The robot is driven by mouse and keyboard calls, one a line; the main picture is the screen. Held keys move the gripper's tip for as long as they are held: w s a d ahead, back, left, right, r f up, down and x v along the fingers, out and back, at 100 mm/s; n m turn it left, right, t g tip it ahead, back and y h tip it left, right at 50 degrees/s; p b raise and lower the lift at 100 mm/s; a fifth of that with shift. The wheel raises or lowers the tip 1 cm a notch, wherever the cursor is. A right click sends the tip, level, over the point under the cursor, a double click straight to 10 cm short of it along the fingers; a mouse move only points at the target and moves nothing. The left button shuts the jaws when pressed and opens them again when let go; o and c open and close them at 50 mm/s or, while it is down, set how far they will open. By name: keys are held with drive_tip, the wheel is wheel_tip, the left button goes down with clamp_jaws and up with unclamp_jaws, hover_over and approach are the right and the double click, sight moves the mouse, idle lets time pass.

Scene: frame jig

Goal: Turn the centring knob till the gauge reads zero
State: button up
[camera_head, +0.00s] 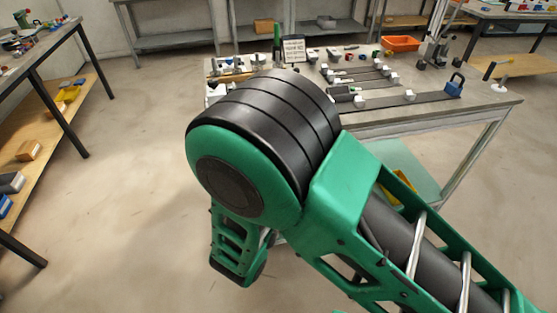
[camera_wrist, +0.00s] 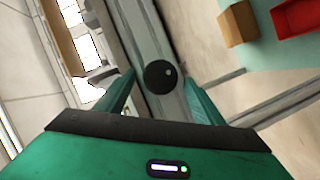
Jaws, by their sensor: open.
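A black round knob (camera_wrist: 158,76) with a small pale spot on its face shows in the wrist view, in front of a grey edge or bar. My gripper (camera_wrist: 161,80) is open, with one green finger to the left of the knob and one to the right. I cannot tell whether either finger touches it. In the head view my arm hides the gripper and the near left part of the workbench (camera_head: 425,117), and I cannot make out the knob there. No gauge reading is legible in either view.
Fixtures and rails lie on the workbench, with a small sign (camera_head: 293,48) at its back and a blue padlock-shaped item (camera_head: 455,85) at its right. In the wrist view, a red bin (camera_wrist: 298,16) and a tan block (camera_wrist: 238,24) sit on a pale green shelf. Floor left of my arm is clear.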

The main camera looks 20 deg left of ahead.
drive_tip(key=v, duration=1)
drive_tip(key=shift+w+d, duration=0.1)
drive_tip(key=w+d+r+m+g+h, duration=0.2)
drive_tip(key=w+d+m+h, duration=0.15)
drive_tip(key=d, duration=0.55)
drive_tip(key=w+d+r+m+g+h, duration=0.1)
drive_tip(key=w+d+m+h, duration=0.3)
drive_tip(key=d, duration=0.5)
drive_tip(key=w+d+r+m+g+h, duration=0.2)
drive_tip(key=w+d, duration=0.3)
drive_tip(key=d, duration=0.4)
drive_tip(key=s+d+r+m+g+h, duration=0.1)
drive_tip(key=d+m+g, duration=0.3)
drive_tip(key=d, duration=0.9)
drive_tip(key=s+d+r+m+g+y, duration=0.3)
drive_tip(key=s+d+m+g, duration=0.25)
drive_tip(key=s+d, duration=0.85)
drive_tip(key=s+d+r+m+y, duration=0.1)
drive_tip(key=s+d+r+y, duration=0.1)
drive_tip(key=s, duration=0.5)
drive_tip(key=s+d+r+m+y, duration=0.1)
drive_tip(key=s+d+r+y, duration=0.1)
drive_tip(key=s, duration=0.5)
drive_tip(key=shift+g, duration=0.45)
